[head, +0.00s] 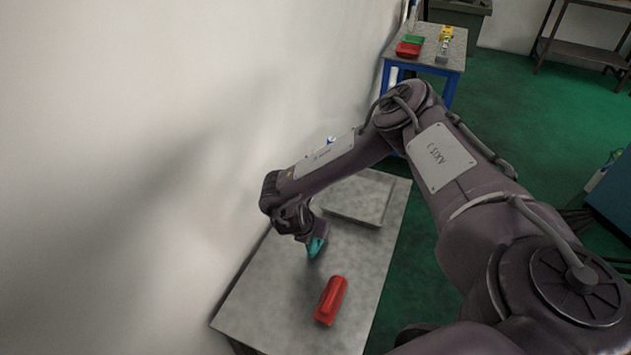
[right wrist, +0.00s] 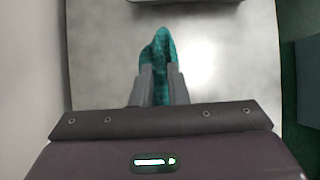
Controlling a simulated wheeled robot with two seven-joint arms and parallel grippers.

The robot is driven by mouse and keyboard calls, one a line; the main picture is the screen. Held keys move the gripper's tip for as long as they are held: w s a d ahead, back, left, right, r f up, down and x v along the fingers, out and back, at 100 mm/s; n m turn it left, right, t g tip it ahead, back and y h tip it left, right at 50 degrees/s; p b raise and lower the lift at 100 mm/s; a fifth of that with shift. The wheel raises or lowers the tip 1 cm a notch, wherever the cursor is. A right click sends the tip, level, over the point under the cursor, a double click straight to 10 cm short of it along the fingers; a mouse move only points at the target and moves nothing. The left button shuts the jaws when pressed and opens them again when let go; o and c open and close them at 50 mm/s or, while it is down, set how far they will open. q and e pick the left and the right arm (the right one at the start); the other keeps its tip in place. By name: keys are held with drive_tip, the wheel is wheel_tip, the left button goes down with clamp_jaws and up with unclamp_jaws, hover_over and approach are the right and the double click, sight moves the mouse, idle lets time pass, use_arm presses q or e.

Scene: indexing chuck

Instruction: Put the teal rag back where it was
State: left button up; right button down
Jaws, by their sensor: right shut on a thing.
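The teal rag (head: 315,246) is held by my right gripper (head: 312,238) over the grey table (head: 262,285). In the right wrist view the rag (right wrist: 158,55) stands up between the two grey fingers of the right gripper (right wrist: 159,80), which are shut on it. I cannot tell whether the rag's lower end touches the table. My left gripper is not in view.
A red block-like object (head: 330,300) lies on the table in front of the gripper. A shallow grey tray (head: 378,218) lies behind it. A farther blue-legged table (head: 455,62) holds red, green and yellow items. A white wall (head: 130,150) borders the left.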

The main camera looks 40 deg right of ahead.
wheel_tip(320, 180, down, 4)
drive_tip(key=shift+r, duration=0.25)
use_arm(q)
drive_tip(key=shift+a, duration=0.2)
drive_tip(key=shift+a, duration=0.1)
use_arm(e)
drive_tip(key=shift+f, duration=0.15)
drive_tip(key=c, duration=1.4)
unclamp_jaws()
